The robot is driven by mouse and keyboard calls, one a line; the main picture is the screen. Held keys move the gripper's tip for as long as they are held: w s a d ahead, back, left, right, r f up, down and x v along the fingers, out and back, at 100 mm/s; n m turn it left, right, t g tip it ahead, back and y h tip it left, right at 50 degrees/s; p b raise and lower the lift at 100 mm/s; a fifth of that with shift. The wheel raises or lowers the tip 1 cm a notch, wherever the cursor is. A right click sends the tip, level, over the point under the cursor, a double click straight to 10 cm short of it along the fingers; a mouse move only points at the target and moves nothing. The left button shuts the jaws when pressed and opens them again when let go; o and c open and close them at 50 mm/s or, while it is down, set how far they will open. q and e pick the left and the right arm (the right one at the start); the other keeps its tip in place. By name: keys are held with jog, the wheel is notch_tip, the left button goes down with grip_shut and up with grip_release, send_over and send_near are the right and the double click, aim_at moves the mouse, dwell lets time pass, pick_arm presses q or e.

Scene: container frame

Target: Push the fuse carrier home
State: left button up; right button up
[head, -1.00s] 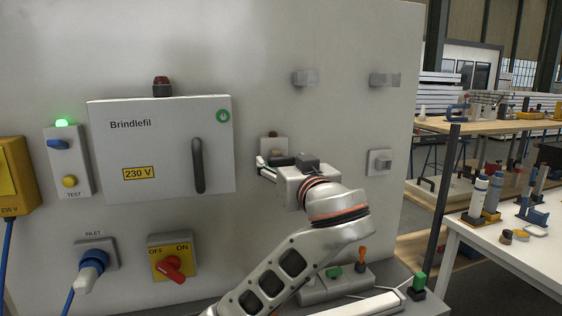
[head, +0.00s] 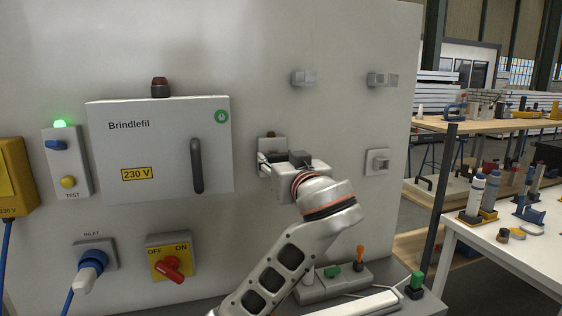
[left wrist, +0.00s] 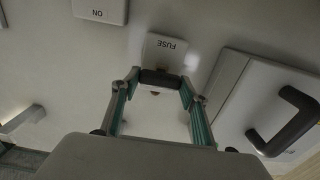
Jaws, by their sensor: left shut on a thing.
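The fuse holder (head: 272,141) is a small pale plate on the grey panel, right of the Brindlefil box. In the left wrist view its plate (left wrist: 166,46) reads FUSE upside down. My left gripper (head: 266,163) is at this holder, its fingers reaching to it from the right in the head view. In the left wrist view the gripper (left wrist: 160,82) is shut on the dark fuse carrier (left wrist: 160,77), which lies crosswise between the fingertips against the plate's edge. How deep the carrier sits cannot be told. My right gripper is out of view.
The Brindlefil box (head: 160,150) with a dark handle is left of the gripper. Below it are a red OFF/ON switch (head: 173,268) and a blue inlet plug (head: 90,265). A green lamp (head: 60,124) is lit on the test unit. A grey bracket (head: 377,162) is to the right.

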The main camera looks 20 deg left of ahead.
pick_arm(q)
jog(key=shift+a+r, duration=0.15)
jog(key=shift+r, duration=0.05)
jog(key=o, duration=1.5)
jog(key=shift+w, duration=0.15)
jog(key=shift+o, duration=0.4)
jog(key=shift+w+a+f, duration=0.1)
jog(key=shift+w+f, duration=0.05)
jog(key=shift+f, duration=0.05)
jog(key=shift+r, duration=0.1)
notch_tip(320, 180, up, 10)
